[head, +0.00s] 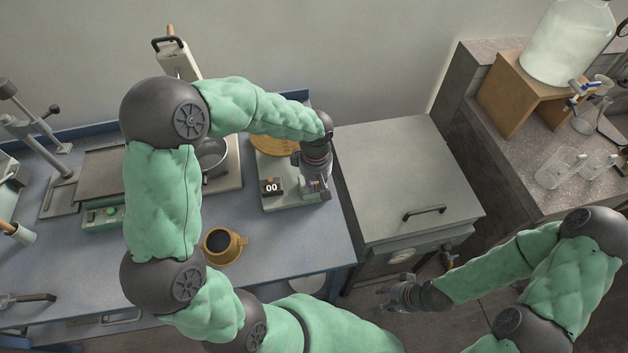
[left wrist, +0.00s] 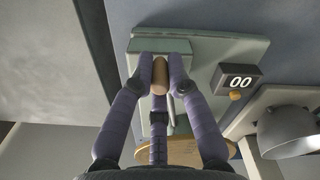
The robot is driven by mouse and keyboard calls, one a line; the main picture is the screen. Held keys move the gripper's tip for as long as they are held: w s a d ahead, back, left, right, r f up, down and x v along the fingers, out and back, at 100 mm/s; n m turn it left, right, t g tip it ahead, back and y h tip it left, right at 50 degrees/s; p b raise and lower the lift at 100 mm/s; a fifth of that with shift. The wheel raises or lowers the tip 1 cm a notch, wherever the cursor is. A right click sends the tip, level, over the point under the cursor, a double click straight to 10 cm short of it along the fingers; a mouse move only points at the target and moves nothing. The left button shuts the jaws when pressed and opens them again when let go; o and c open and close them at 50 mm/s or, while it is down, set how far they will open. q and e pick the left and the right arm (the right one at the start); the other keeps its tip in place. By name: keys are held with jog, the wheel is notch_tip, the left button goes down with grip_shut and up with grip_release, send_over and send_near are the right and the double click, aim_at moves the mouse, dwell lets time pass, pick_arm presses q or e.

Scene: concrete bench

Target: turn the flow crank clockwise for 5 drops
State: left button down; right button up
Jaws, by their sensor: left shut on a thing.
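The flow crank's tan wooden handle (left wrist: 159,76) is between the fingertips of my left gripper (left wrist: 160,68) in the left wrist view; the gripper is shut on it. In the head view my left gripper (head: 317,190) points down over the right end of a pale green device (head: 283,200), and hides the crank there. The device's small dark counter (head: 270,187) reads 00; it also shows in the left wrist view (left wrist: 236,79). My right gripper (head: 396,296) hangs away from the bench, low in the head view; its fingers are too small to judge.
A yellow cup (head: 221,246) with dark contents stands left of the device. A grey cabinet (head: 400,175) stands to the right. Glassware and a large bottle (head: 566,45) stand far right.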

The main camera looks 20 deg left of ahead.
aim_at(302, 190)
pick_arm(q)
jog(key=shift+s+a+f, duration=0.35)
jog(key=shift+s+a, duration=0.2)
jog(key=shift+s, duration=0.1)
jog(key=shift+s+a, duration=0.1)
jog(key=shift+a, duration=0.6)
jog(key=shift+w+a, duration=0.35)
jog(key=shift+a, duration=0.35)
jog(key=c, duration=2)
grip_release()
jog(key=shift+w+a+r, duration=0.2)
jog(key=shift+w+a, duration=0.65)
jog(key=shift+w, duration=0.05)
jog(key=shift+o, duration=0.4)
jog(key=shift+w+a+r, duration=0.1)
jog(key=shift+w+a, duration=0.15)
jog(key=shift+w, duration=0.5)
jog(key=shift+w+d, duration=0.25)
jog(key=shift+w, duration=0.55)
grip_shut()
jog(key=shift+w+d, duration=0.55)
jog(key=shift+w, duration=0.25)
jog(key=shift+d, duration=0.1)
